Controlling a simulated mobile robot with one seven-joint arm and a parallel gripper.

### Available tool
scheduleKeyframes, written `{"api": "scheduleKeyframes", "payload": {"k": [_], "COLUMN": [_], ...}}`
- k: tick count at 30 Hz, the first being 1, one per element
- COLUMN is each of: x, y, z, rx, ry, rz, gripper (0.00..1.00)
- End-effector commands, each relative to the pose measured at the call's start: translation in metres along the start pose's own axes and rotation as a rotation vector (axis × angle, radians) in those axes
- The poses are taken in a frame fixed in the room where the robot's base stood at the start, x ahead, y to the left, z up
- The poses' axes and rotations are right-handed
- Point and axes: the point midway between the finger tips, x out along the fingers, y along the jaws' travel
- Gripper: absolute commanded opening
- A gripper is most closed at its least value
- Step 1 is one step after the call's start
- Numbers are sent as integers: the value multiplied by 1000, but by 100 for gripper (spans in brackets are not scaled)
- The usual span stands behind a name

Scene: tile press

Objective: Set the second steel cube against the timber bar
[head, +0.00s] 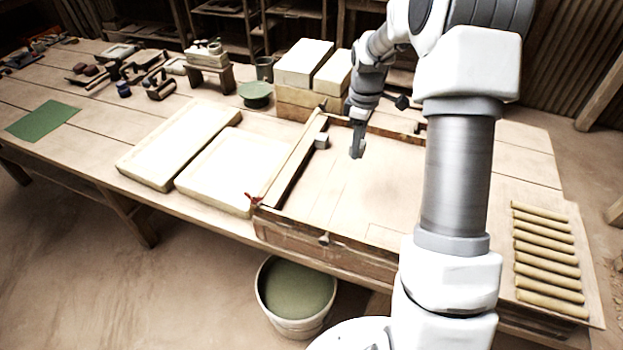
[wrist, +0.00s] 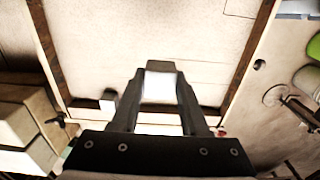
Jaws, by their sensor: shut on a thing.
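One small grey steel cube (head: 321,141) sits inside the press frame at its left timber bar (head: 291,160), close against it. In the wrist view that cube (wrist: 108,98) shows at the bar (wrist: 84,103), left of my fingers. My gripper (head: 357,153) is low over the press bed, right of the first cube. In the wrist view my gripper (wrist: 160,75) is shut on a second, pale bright cube (wrist: 160,88) between its fingers. The held cube is hidden in the head view. I cannot tell whether it touches the bed.
The press bed (head: 340,205) is clear around my gripper. White stacked blocks (head: 303,63) stand behind the frame. Two pale trays (head: 180,143) lie left of it. Several wooden rods (head: 546,262) lie at the right. A bucket (head: 297,300) stands on the floor in front.

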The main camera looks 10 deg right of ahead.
Motion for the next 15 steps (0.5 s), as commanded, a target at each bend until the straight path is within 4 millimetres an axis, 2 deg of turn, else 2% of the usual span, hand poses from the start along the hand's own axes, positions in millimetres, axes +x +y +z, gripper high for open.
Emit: {"api": "scheduleKeyframes", "payload": {"k": [5, 15], "x": [14, 57], "y": [-5, -21], "z": [-23, -94], "rx": [-21, -17], "ry": [0, -1], "rz": [-3, 0], "gripper": [0, 0]}}
